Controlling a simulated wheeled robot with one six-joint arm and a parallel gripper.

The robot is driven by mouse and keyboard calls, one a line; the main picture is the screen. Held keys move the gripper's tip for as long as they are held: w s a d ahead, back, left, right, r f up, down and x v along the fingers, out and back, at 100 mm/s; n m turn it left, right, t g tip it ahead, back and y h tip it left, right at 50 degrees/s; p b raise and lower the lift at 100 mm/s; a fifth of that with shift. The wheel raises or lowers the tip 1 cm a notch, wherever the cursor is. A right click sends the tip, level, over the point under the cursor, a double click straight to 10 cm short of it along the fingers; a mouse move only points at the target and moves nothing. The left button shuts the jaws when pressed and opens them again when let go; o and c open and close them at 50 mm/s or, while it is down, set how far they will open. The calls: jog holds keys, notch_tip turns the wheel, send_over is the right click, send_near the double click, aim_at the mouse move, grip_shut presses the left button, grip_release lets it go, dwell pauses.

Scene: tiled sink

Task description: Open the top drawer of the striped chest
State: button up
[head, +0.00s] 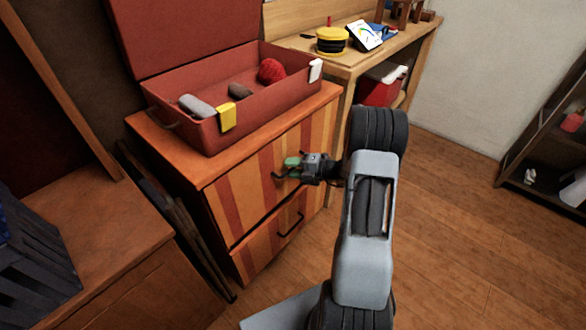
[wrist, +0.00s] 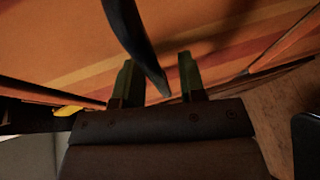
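The striped chest (head: 180,160) has orange and dark red stripes. Its top drawer (head: 240,195) looks shut. The top drawer's dark handle (head: 278,176) is mostly hidden by my gripper (head: 290,167) in the head view. In the wrist view the handle (wrist: 138,45) is a dark curved bar reaching in between the two green fingers of my gripper (wrist: 158,82). The fingers are apart, with a gap visible beside the bar. The lower drawer (head: 265,245) is shut and has its own black handle (head: 291,226).
An open red case (head: 185,132) with several small items stands on the chest. A wooden desk (head: 345,62) is behind it at the right, and a dark shelf (head: 520,165) at the far right. A wooden cabinet (head: 110,235) stands at the left. The floor (head: 450,220) at the right is clear.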

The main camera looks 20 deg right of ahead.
grip_shut()
jog(key=shift+s, duration=0.1)
dwell(0.5)
